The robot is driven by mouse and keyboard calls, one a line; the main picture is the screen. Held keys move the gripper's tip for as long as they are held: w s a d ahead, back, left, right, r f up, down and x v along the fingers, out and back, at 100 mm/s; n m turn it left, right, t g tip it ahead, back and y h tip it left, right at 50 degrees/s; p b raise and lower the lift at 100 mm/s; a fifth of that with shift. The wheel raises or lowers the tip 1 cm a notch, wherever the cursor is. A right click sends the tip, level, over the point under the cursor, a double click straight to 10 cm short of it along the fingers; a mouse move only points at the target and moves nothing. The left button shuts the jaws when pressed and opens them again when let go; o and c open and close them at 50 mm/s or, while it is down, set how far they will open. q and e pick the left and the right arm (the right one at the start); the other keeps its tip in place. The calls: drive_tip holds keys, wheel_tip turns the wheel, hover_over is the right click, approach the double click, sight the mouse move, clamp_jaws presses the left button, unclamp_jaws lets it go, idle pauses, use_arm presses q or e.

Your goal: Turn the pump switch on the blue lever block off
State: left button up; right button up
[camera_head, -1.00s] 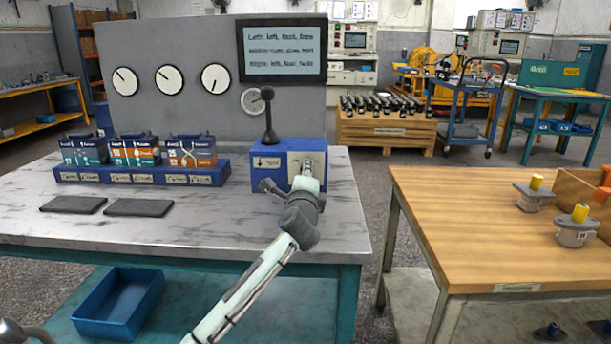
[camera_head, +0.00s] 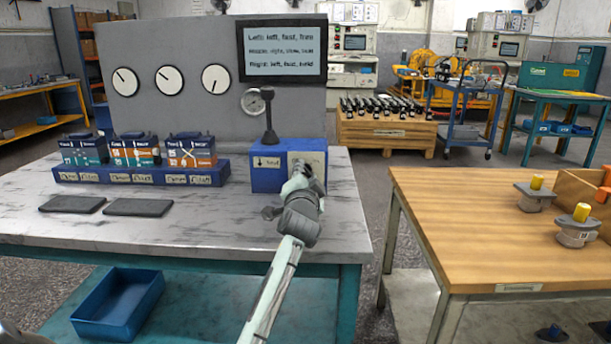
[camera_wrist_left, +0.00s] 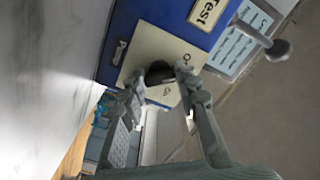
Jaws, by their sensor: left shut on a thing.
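The blue lever block (camera_head: 266,179) stands at the right end of the grey metal table, with a black ball-topped lever (camera_head: 269,118) upright on it. Its pale switch plate (camera_head: 313,159) faces front on the right half. In the left wrist view the black pump switch (camera_wrist_left: 158,71) sits on the pale plate (camera_wrist_left: 150,50), beside the word "Pump". My left gripper (camera_head: 302,178) is at this plate. In the wrist view its two fingers (camera_wrist_left: 158,80) are on either side of the switch, shut on it. The switch is hidden by the gripper in the head view. My right gripper is out of view.
A grey panel (camera_head: 190,115) with gauges and a screen (camera_head: 282,52) rises behind the block. Several small units stand on a blue base (camera_head: 140,176) to the left, with two dark pads (camera_head: 138,207) before it. A wooden table (camera_head: 470,230) stands right, across a gap.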

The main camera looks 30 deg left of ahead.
use_arm(q)
drive_tip(key=shift+n, duration=0.7)
drive_tip(key=o, duration=1.2)
drive_tip(key=shift+c, duration=0.2)
drive_tip(key=v, duration=1.2)
drive_tip(key=shift+s, duration=0.1)
